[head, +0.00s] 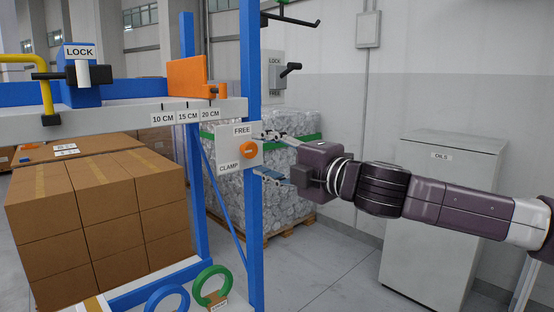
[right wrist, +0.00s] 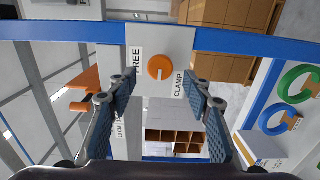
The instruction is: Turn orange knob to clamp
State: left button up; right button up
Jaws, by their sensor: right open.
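The round orange knob (head: 249,150) sits on a white panel (head: 227,158) fixed to the blue post. The panel reads FREE above the knob and CLAMP below it. In the right wrist view the knob (right wrist: 159,67) lies between the words FREE and CLAMP, with a small pale mark on its face. I cannot tell which setting it is at. My right gripper (head: 267,155) is open at the right of the panel. In the right wrist view its two fingers (right wrist: 158,100) are spread either side of the knob's line, apart from it. My left gripper is out of view.
The blue post (head: 254,80) stands behind the panel. A white beam (head: 90,121) with 10, 15 and 20 CM marks and an orange block (head: 187,77) are at upper left. Cartons (head: 100,195) are stacked at left.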

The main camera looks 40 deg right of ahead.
jog(key=shift+s+d, duration=0.15)
jog(key=shift+s, duration=0.75)
jog(key=shift+s+d, duration=0.1)
jog(key=shift+s, duration=0.75)
jog(key=shift+f, duration=0.1)
